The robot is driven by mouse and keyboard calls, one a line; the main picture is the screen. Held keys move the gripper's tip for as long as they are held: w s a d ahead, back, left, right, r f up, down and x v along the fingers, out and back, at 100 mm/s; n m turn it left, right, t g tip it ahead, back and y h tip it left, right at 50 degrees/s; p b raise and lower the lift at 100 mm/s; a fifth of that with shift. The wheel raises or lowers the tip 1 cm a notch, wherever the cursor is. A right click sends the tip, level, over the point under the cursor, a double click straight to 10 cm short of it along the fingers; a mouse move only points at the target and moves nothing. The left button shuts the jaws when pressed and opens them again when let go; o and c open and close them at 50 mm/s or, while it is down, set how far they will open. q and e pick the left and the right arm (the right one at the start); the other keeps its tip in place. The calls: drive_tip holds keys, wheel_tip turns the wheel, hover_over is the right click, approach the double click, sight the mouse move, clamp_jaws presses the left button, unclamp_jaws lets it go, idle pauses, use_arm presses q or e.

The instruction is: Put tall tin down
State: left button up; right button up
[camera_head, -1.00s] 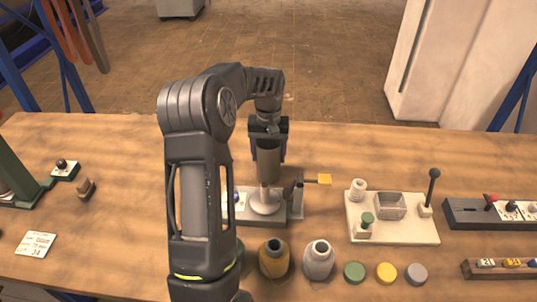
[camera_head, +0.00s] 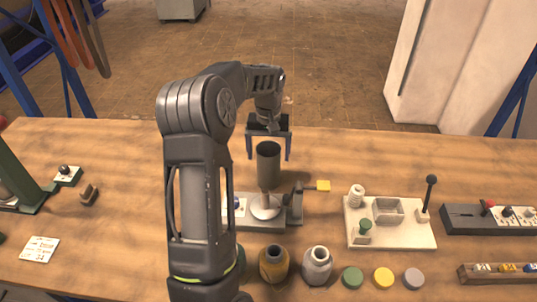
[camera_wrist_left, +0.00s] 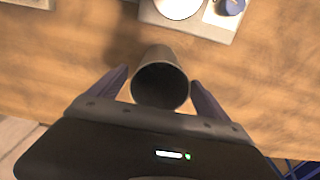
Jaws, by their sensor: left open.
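The tall tin (camera_head: 268,165) is a dark grey open cylinder that looks upright on the wooden table, just behind a grey fixture with a white disc. My left gripper (camera_head: 269,157) is open, with one finger on each side of the tin's upper part and visible gaps. In the left wrist view the tin (camera_wrist_left: 160,62) shows its dark mouth towards the camera, between the spread fingers of the left gripper (camera_wrist_left: 158,77). My right gripper is not in view.
The grey fixture (camera_head: 285,216) with a white disc (camera_head: 266,206) and yellow tab (camera_head: 323,186) stands close in front. A pale board (camera_head: 392,236) lies right.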

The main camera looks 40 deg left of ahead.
use_arm(q)
wheel_tip(320, 180, up, 9)
drive_tip(key=shift+f, duration=0.15)
drive_tip(key=shift+o, duration=0.4)
